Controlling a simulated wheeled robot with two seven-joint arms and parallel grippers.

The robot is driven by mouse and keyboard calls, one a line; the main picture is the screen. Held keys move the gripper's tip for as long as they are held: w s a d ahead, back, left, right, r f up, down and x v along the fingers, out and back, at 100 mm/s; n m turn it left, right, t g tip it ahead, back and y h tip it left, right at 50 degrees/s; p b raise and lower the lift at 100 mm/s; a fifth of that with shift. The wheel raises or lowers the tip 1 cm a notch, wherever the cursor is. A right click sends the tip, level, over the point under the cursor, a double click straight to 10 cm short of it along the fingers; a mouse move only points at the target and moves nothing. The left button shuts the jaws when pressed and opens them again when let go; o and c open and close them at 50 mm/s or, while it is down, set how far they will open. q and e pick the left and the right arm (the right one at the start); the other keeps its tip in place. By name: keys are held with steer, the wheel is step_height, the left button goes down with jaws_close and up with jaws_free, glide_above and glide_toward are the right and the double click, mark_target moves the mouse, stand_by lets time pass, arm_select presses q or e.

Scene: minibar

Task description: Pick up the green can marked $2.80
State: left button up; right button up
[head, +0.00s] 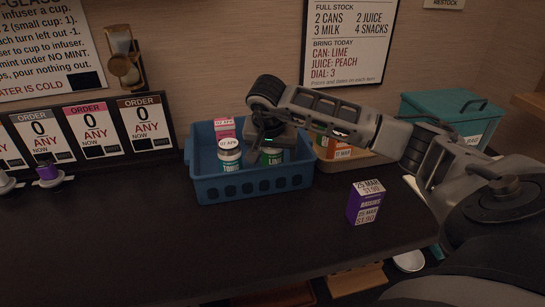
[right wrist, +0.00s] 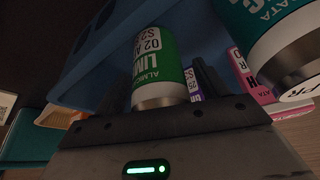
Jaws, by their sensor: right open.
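The green lime can (head: 272,157) stands in the blue basket (head: 255,186) on the counter, partly hidden under my right gripper (head: 271,143). In the right wrist view the green can (right wrist: 162,68) shows "LIM", "02 A" and a price beginning "$2", cut off by the view. There, my right gripper (right wrist: 165,92) is open, with the can in front of its palm and a dark finger close on its right side. I cannot tell whether the fingers touch it. My left gripper is not in view.
A teal tonic can (head: 229,158) and a pink carton (head: 225,127) share the basket. A purple raisins box (head: 365,203) stands on the counter to the right. A teal bin (head: 450,115) is at the back right. The counter's front left is clear.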

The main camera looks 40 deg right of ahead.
steer(key=c, duration=1.2)
steer(key=shift+r, duration=0.15)
